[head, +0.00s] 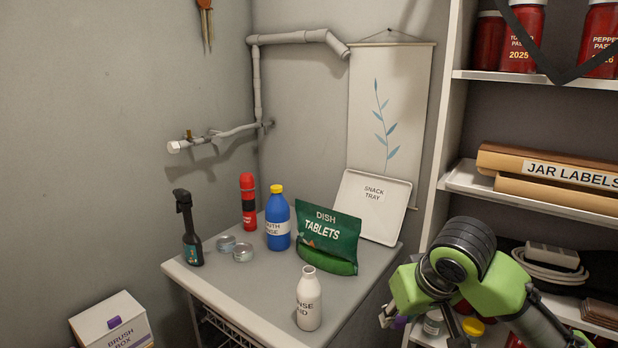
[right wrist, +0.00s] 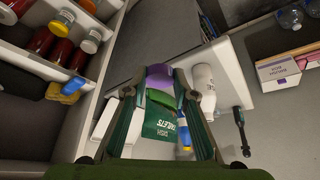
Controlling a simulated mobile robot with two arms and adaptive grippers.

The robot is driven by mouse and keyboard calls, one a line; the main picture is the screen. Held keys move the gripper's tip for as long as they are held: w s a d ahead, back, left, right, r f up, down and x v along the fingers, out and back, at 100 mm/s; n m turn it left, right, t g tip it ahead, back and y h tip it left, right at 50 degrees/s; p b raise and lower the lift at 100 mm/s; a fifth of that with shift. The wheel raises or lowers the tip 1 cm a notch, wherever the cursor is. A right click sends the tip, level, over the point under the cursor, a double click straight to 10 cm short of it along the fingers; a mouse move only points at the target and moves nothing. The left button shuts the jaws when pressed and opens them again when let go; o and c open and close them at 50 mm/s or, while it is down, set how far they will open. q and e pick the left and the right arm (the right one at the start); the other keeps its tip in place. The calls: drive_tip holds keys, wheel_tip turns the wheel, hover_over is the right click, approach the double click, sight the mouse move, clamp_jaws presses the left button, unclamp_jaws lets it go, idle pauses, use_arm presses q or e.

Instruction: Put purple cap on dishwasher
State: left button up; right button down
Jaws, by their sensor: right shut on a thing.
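The dishwasher (head: 262,292) is the white-topped unit standing in the corner. A purple cap (right wrist: 158,75) sits between the fingertips of my right gripper (right wrist: 158,90) in the right wrist view; the gripper is shut on it. In the head view only a bit of purple (head: 400,323) shows beside my green right arm, to the right of the dishwasher top and apart from it. On the top stand a white rinse aid bottle (head: 309,300) at the front and a green dish tablets pouch (head: 328,236). My left gripper is not in view.
Shelves (head: 455,120) rise at right; a brush box (head: 113,325) stands left.

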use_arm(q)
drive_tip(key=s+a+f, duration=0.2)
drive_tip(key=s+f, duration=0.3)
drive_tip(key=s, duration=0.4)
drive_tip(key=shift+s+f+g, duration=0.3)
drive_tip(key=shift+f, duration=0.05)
use_arm(e)
drive_tip(key=s+d+f+m+h, duration=0.1)
drive_tip(key=s+d+f+m, duration=0.1)
drive_tip(key=s, duration=0.8)
drive_tip(key=shift+s+f, duration=0.4)
drive_tip(key=shift+f, duration=0.5)
